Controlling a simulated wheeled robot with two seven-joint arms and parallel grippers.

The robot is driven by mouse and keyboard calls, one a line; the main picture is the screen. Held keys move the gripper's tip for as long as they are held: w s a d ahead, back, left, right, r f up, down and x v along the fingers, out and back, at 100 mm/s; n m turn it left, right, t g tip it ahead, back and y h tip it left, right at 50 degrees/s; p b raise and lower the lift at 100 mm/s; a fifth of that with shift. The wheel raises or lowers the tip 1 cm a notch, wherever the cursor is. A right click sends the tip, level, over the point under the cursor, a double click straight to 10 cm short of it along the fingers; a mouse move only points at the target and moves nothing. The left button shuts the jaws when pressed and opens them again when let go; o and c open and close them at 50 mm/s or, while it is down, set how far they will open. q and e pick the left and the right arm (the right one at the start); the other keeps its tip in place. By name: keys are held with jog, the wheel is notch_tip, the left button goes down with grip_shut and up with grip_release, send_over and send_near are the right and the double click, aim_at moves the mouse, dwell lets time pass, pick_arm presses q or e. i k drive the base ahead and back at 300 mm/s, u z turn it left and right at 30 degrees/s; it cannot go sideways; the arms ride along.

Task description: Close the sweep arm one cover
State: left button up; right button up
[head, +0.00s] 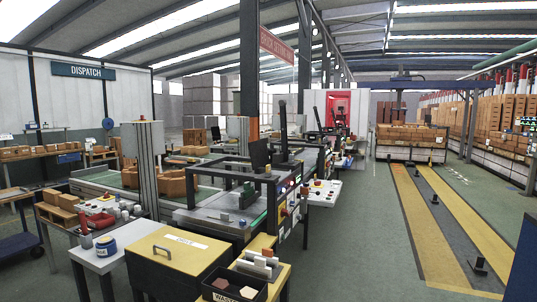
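I cannot pick out a cover marked as sweep arm one; no such label is readable. A grey machine (225,217) with a black frame over its top stands at the centre. A small dark green block sits on its top. An upright grey panel (144,158) stands behind the left benches; I cannot tell whether it is a cover. A yellow-topped box (167,254) with a dark handle and a white label stands in front, its lid down. Neither of my grippers is in view.
A dark bin (233,287) labelled as waste and a small white rack (260,262) stand at the front. A white table (125,232) holds a blue tin. A floor lane with yellow stripes (418,220) runs along the right; small dark posts stand in it. Grey floor (358,240) before it is clear.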

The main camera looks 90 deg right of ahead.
aim_at(258, 149)
jog(key=z, duration=0.9)
jog(key=i, duration=3.6)
jog(key=u, duration=5.9)
jog(key=i, duration=1.1)
